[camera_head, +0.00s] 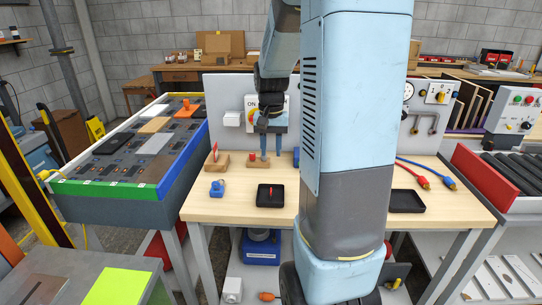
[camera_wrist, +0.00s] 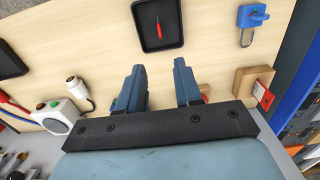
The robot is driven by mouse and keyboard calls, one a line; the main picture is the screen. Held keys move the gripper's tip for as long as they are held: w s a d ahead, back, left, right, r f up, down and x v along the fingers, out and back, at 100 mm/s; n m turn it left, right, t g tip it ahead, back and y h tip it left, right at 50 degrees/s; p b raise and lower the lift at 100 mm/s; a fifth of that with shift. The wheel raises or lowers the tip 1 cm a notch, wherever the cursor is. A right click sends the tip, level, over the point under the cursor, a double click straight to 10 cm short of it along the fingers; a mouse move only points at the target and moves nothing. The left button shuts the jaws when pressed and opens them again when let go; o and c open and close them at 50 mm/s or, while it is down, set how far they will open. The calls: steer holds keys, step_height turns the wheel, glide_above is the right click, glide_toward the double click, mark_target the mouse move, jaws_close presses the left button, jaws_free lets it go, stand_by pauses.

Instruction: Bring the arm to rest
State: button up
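My gripper (camera_head: 270,147) hangs fingers-down over the back of the wooden workbench (camera_head: 240,211), in front of the panel with the ON label. In the wrist view my gripper (camera_wrist: 160,75) has its two blue fingers apart, with only bare bench top between them, so it is open and empty. In the head view a wooden block with a red part (camera_head: 257,161) is close beside the fingers; whether they touch it is unclear. My arm hides the middle of the bench.
A black tray (camera_head: 263,202) holds a small red tool. A blue padlock (camera_head: 217,188) and a block with a red handle (camera_head: 217,166) are to its left. An empty black tray (camera_head: 407,208) and red and blue cables (camera_head: 421,181) lie right. A sloped board (camera_head: 85,188) stands left.

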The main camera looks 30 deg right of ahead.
steer(key=shift+r, duration=0.1)
stand_by(0.6)
steer(key=s+a+r+n+t, duration=0.2)
steer(key=s+a+r, duration=0.4)
steer(key=s, duration=0.3)
steer(key=s+a+r+n+t, duration=0.3)
steer(key=s+a+r+n, duration=0.1)
steer(key=s+a+r, duration=0.3)
steer(key=shift+s+a+n+t, duration=0.35)
steer(key=shift+s+a, duration=0.35)
steer(key=shift+s, duration=0.45)
steer(key=shift+d, duration=0.1)
